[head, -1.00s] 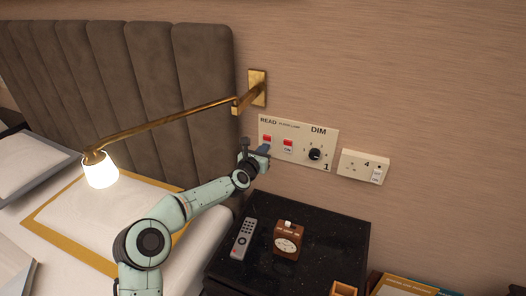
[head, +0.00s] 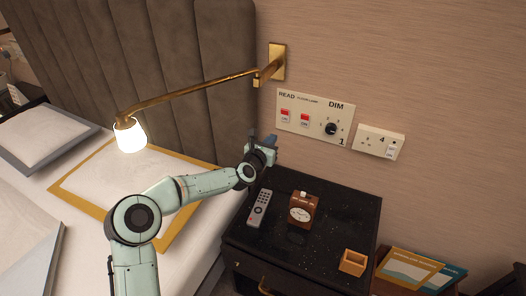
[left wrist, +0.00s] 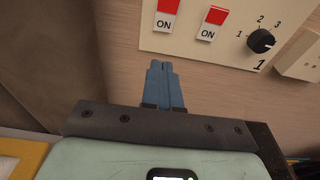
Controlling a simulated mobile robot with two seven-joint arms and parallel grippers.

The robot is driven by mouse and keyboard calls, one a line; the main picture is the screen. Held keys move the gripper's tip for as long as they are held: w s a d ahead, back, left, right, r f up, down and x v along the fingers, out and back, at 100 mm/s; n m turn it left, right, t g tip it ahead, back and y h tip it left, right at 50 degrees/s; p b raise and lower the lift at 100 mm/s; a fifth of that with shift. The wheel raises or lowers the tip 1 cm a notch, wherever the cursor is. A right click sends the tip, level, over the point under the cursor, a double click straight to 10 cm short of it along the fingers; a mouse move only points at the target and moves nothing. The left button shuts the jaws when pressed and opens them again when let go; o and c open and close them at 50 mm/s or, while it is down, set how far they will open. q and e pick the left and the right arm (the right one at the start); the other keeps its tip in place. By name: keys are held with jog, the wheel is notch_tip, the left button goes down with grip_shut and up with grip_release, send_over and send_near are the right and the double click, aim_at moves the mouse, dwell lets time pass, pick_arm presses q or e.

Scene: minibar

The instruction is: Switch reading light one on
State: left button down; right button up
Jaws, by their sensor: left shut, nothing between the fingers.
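A cream wall panel (head: 340,109) marked READ and DIM carries two red-and-white switches and a black knob. The left switch (head: 286,115) and the right switch (head: 304,121) both show red at the top and ON below; they also show in the left wrist view, left (left wrist: 166,16) and right (left wrist: 211,22). The brass-armed reading light (head: 130,135) over the bed is lit. My left gripper (head: 270,142) is shut and empty, just below the panel's left end. In the left wrist view its blue fingertips (left wrist: 161,68) are apart from the left switch, below it. My right gripper is not in view.
The brass arm (head: 190,92) stretches from its wall plate above the panel. A black nightstand (head: 335,215) below holds a remote (head: 259,208), a clock (head: 302,211) and a small wooden box (head: 353,262). A socket (head: 379,142) is right of the panel.

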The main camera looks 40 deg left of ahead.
pick_arm(q)
jog(key=shift+f+p+v, duration=0.2)
jog(key=shift+p+v, duration=0.05)
jog(key=shift+v, duration=0.6)
jog(key=shift+f+p+v, duration=0.15)
jog(key=shift+p+v, duration=0.05)
jog(key=shift+v, duration=0.65)
jog(key=shift+f+p+v, duration=0.2)
jog(key=shift+p+v, duration=0.05)
jog(key=shift+v, duration=0.55)
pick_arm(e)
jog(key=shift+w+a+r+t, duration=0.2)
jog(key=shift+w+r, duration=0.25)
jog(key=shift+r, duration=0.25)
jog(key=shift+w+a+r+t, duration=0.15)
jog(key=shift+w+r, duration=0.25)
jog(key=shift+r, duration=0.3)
pick_arm(q)
jog(key=shift+s, duration=0.1)
